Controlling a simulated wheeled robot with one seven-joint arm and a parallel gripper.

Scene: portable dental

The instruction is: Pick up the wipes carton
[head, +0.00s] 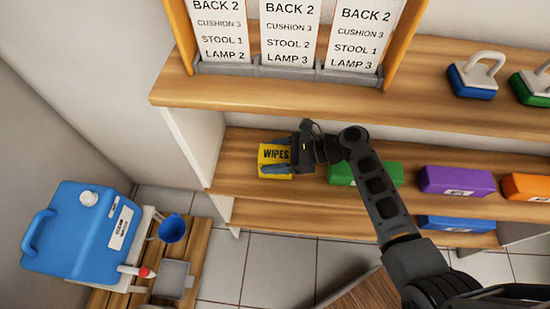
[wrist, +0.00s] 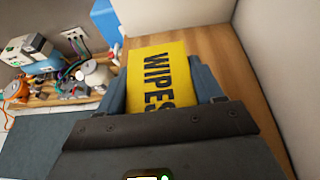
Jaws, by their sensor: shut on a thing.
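The wipes carton (head: 272,154) is yellow with black "WIPES" lettering. In the head view it is at the left end of the middle wooden shelf (head: 240,178). My gripper (head: 281,159) reaches it from the right and is shut on it. In the wrist view the yellow carton (wrist: 162,75) sits between the two fingers, one on each side. Its lower part is hidden by the gripper body. I cannot tell whether the carton touches the shelf or is just above it.
A green box (head: 385,173) is behind my arm, with a purple box (head: 456,180) and an orange box (head: 525,187) further right. The upper shelf (head: 300,88) is above. A blue water container (head: 75,232) and a blue cup (head: 172,229) stand lower left.

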